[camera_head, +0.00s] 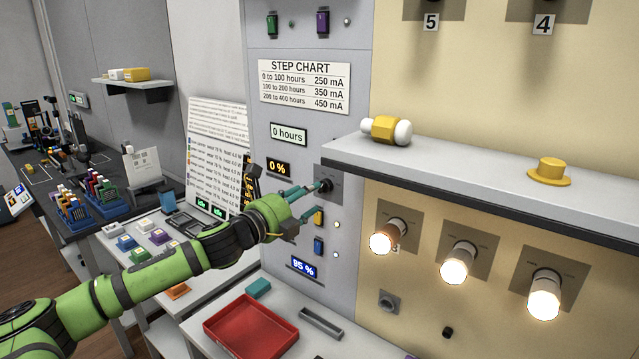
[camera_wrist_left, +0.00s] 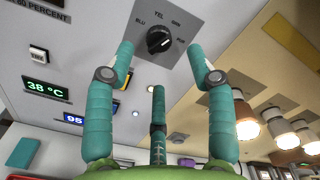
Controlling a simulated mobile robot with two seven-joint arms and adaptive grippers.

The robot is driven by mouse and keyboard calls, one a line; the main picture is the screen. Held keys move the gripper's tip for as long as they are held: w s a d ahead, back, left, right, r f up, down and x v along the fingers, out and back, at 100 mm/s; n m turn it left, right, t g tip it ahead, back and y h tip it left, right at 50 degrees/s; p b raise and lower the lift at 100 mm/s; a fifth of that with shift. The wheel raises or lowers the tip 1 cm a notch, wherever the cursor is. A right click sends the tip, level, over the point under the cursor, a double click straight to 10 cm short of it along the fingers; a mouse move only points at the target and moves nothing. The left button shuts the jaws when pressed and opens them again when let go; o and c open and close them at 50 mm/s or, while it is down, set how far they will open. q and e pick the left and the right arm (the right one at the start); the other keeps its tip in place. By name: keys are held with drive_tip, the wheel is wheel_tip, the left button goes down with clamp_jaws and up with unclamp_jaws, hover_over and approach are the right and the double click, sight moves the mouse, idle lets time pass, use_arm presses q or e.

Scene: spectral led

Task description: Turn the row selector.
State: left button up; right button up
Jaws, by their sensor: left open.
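The row selector is a round black knob on a grey square plate, with the labels BLU, YEL, GRN and PUR fanned around it. In the left wrist view the selector (camera_wrist_left: 158,40) sits between and just beyond my gripper's fingertips. In the head view the selector (camera_head: 325,185) is on the grey panel, at the tips of my left gripper (camera_head: 312,190). My left gripper (camera_wrist_left: 160,52) is open, with teal fingers spread to either side of the knob and a third finger below. I see no finger closed on the knob. Which label it points to is unclear. My right gripper is out of view.
A grey shelf (camera_head: 480,185) juts out right of the selector, holding a yellow-and-white bulb (camera_head: 386,130). Several lit lamps (camera_head: 455,262) project below it. A red tray (camera_head: 212,328) lies on the bench below. A switch (camera_head: 318,216) is just under the selector.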

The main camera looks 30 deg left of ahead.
sight(321, 190)
use_arm(q)
drive_tip(key=w+p, duration=0.1)
drive_tip(key=w, duration=0.1)
drive_tip(key=w+p, duration=0.1)
drive_tip(key=w, duration=0.1)
drive_tip(key=shift+w+d, duration=0.2)
drive_tip(key=shift+w, duration=0.1)
drive_tip(key=shift+w+f, duration=0.1)
drive_tip(key=shift+w, duration=0.2)
clamp_jaws()
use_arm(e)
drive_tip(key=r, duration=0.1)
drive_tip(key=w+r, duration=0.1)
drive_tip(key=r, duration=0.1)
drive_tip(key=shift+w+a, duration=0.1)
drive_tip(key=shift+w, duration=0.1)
